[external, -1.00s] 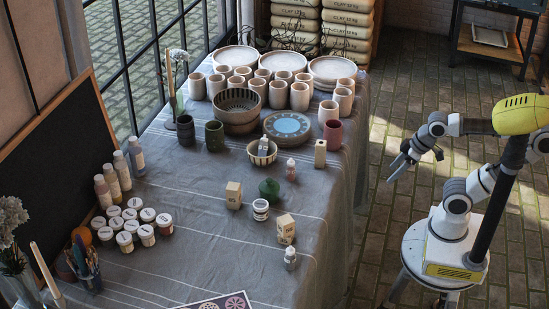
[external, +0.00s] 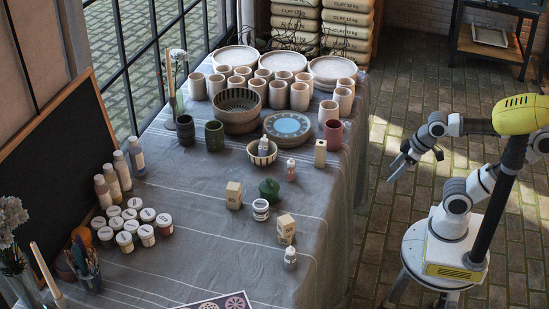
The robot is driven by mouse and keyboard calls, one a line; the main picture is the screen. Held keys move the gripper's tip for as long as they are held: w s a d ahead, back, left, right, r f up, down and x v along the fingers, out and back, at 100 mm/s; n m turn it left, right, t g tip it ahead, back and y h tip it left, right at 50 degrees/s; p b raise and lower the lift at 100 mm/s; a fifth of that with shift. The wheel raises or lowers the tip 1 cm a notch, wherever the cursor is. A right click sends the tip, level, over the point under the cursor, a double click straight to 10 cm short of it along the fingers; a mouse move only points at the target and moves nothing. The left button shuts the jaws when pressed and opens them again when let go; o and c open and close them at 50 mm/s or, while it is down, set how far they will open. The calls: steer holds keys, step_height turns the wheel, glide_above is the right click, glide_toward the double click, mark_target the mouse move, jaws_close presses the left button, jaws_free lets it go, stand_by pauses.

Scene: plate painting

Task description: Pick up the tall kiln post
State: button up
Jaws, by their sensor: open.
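Three pale kiln posts stand on the grey cloth of the table (external: 190,240). A narrow, upright post (external: 320,153) stands near the right edge, by the dark red cup, and looks the most slender. A squat post (external: 233,195) stands at the middle. Another upright, block-like post (external: 286,228) stands nearer the front right. My gripper (external: 402,166) is open and empty, off the table's right side over the brick floor, well apart from all the posts.
A green jar (external: 269,190), a white-lidded jar (external: 261,210) and small bottles (external: 290,258) stand among the posts. A small striped bowl (external: 262,153) and the dark red cup (external: 333,134) are near the narrow post. Cups and plates crowd the back. The front-middle cloth is mostly clear.

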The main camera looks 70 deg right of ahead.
mark_target(322, 154)
steer(key=w+d+f+t+p, duration=0.1)
steer(key=w+d+t+p, duration=0.1)
steer(key=w, duration=0.5)
steer(key=w+d+f+t+p, duration=0.1)
steer(key=w+d+t+p, duration=0.2)
steer(key=w+d+p, duration=0.2)
steer(key=w+d+f+t+p, duration=0.1)
steer(key=w+d, duration=0.4)
steer(key=w, duration=0.5)
steer(key=shift+w+f+n+t+y+p, duration=0.2)
steer(key=shift+w+n+t+y+p, duration=0.15)
steer(key=shift+t+p, duration=0.7)
steer(key=shift+w+f, duration=0.1)
steer(key=shift+f, duration=0.05)
steer(key=b+x, duration=0.1)
steer(key=x, duration=0.6)
steer(key=shift+a+b, duration=0.1)
steer(key=shift+b, duration=0.2)
jaws_close()
